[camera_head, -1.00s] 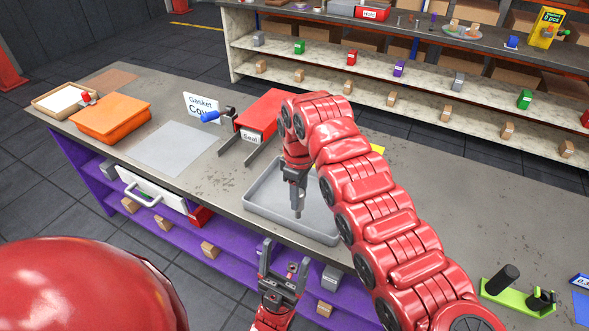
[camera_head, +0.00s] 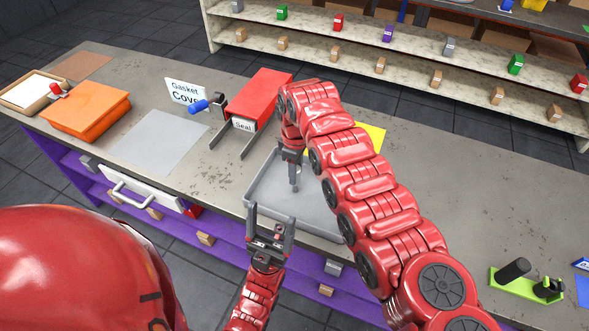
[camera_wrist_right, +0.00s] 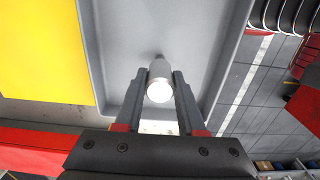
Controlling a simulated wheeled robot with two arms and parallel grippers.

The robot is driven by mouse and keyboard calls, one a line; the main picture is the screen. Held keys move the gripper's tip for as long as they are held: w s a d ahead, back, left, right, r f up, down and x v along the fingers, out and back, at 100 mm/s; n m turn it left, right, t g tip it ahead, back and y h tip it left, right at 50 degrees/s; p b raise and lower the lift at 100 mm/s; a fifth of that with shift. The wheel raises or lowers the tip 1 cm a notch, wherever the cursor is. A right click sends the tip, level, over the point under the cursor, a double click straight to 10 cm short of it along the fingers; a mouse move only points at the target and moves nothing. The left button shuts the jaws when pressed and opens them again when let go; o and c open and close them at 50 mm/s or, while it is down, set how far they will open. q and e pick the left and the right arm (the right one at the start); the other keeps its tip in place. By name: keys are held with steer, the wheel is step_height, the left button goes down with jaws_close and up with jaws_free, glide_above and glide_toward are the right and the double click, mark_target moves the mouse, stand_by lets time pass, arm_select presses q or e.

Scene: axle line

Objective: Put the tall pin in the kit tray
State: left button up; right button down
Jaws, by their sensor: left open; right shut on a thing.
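The kit tray (camera_head: 262,181) is a shallow grey tray near the front edge of the bench; its floor and rim also show in the right wrist view (camera_wrist_right: 96,50). My right gripper (camera_head: 293,170) points down over the tray and is shut on a pale grey pin, the tall pin (camera_wrist_right: 160,82). In the head view the pin's lower end (camera_head: 295,185) shows below the jaws, inside the tray's outline. I cannot tell whether it touches the tray floor. My left gripper (camera_head: 271,227) is open and empty, in front of the tray at the bench's front edge.
A red box labelled Seal (camera_head: 262,98) stands behind the tray, and a yellow sheet (camera_head: 371,137) lies beyond it. An orange box (camera_head: 87,111) and a grey mat (camera_head: 157,142) lie to the left. A green fixture with black posts (camera_head: 527,282) is at right. The bench's right middle is clear.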

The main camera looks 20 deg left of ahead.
steer(key=shift+w+d+f, duration=0.1)
steer(key=shift+f, duration=0.05)
steer(key=c, duration=1)
jaws_free()
steer(key=shift+d, duration=0.1)
steer(key=o, duration=0.5)
